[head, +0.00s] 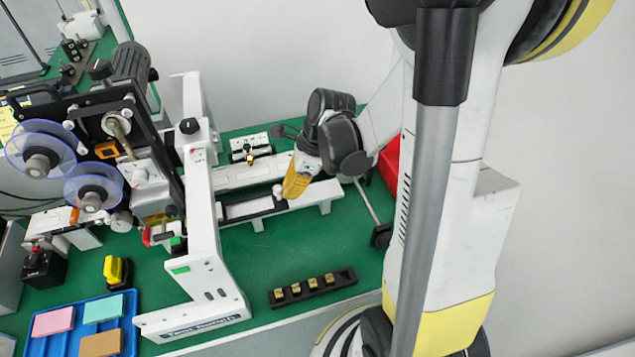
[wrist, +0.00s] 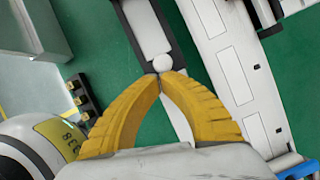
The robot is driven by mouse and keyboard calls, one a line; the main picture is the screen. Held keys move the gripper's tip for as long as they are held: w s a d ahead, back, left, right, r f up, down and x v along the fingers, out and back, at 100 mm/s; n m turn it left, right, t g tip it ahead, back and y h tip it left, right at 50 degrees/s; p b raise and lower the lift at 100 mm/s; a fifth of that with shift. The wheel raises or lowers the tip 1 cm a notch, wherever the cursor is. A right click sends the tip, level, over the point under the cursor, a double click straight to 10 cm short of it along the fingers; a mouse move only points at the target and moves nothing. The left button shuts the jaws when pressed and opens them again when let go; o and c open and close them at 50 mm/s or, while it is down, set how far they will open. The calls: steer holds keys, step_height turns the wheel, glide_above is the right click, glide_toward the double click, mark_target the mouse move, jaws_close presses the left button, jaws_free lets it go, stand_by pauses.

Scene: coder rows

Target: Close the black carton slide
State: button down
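The black carton slide (head: 240,212) is a dark-edged strip with a pale middle, lying on the white rail right of the labelling machine. A white round knob (head: 277,190) stands at its right end. In the wrist view the slide (wrist: 174,42) runs up from the knob (wrist: 162,63). My gripper (head: 290,194) is just right of the knob in the head view. In the wrist view the yellow fingertips (wrist: 161,77) meet right beside the knob, with nothing visible between them. Whether they touch the knob I cannot tell.
The white labelling machine frame (head: 205,225) stands left of the slide. A black holder (head: 313,288) with several brass-coloured pieces lies in front. A blue tray (head: 65,345) with coloured blocks is at the lower left. A red bin (head: 389,163) is behind my arm. Green table between is clear.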

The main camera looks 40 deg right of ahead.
steer(key=a, duration=0.2)
steer(key=w+a, duration=0.1)
steer(key=a, duration=0.2)
steer(key=w+a, duration=0.1)
steer(key=a, duration=0.1)
steer(key=shift+w+a, duration=0.2)
steer(key=shift+w, duration=0.05)
steer(key=shift+d, duration=0.1)
